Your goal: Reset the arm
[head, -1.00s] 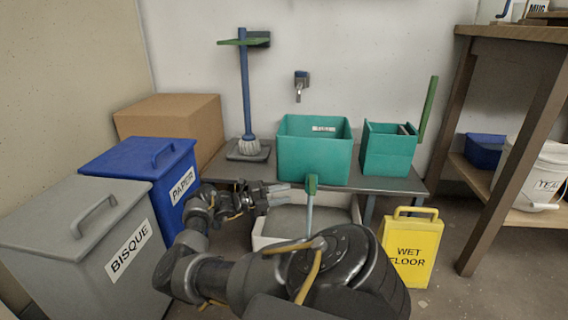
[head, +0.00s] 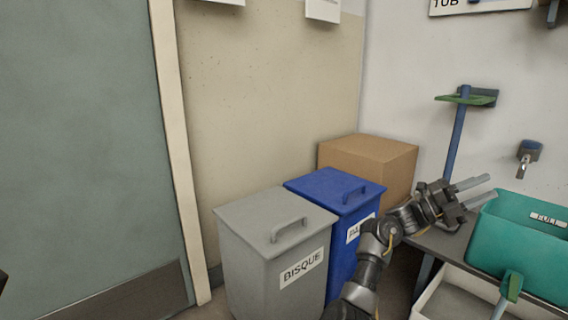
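My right gripper (head: 488,187) is in the right half of the head view. Its arm rises from the bottom edge past the blue bin. Its two grey fingers point right and are spread apart, with nothing between them. The fingertips overlap the upper left corner of the teal bucket (head: 515,240) in the picture; I cannot tell whether they touch it. My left gripper is not in view.
A grey BISQUE bin (head: 262,250) and a blue bin (head: 338,187) stand left of my arm, before a cardboard box (head: 372,160). A grey table (head: 440,243) holds the teal bucket. A white tub (head: 435,300) is below. A teal door (head: 80,150) fills the left.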

